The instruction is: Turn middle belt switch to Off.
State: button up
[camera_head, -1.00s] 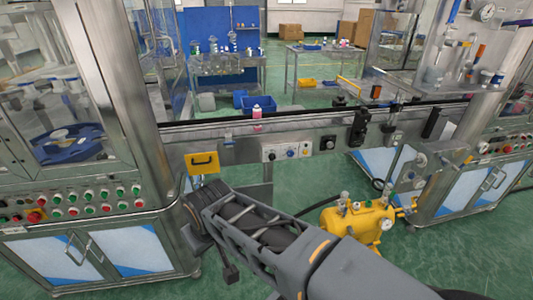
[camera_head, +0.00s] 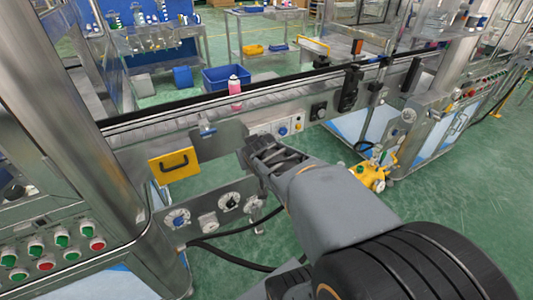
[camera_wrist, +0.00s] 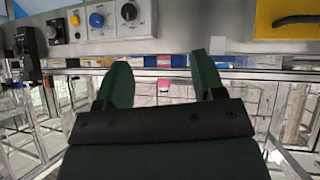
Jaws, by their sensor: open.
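The control panel (camera_head: 290,125) is on the side of the conveyor belt, past my gripper (camera_head: 262,148). In the wrist view, the panel (camera_wrist: 140,22) is at the top left and carries a black rotary knob (camera_wrist: 129,12), a blue button (camera_wrist: 97,20) and a yellow button (camera_wrist: 75,20). I cannot read which way the knob points or which part is the middle belt switch. My gripper (camera_wrist: 162,80) is open and empty, with its two green fingers apart. The panel lies beyond the fingertips, and the knob is above the left finger in the picture.
A yellow plate with a black handle (camera_head: 174,165) hangs left of the gripper. A separate dark knob box (camera_head: 318,111) is right of the panel. A pink bottle (camera_head: 235,88) stands on the belt. A yellow compressor (camera_head: 368,176) is on the floor at right.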

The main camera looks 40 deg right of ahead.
jog(key=w+d+f+n+t+y+b, duration=0.1)
jog(key=w+d+f+t+b, duration=0.1)
jog(key=d+f+t+b, duration=0.95)
jog(key=w+d+f+g+b, duration=0.1)
jog(key=w+d+g+b, duration=0.2)
jog(key=w, duration=1)
jog(key=shift+w+b, duration=0.15)
jog(key=shift+b, duration=0.35)
jog(key=c, duration=0.9)
jog(key=shift+f, duration=0.1)
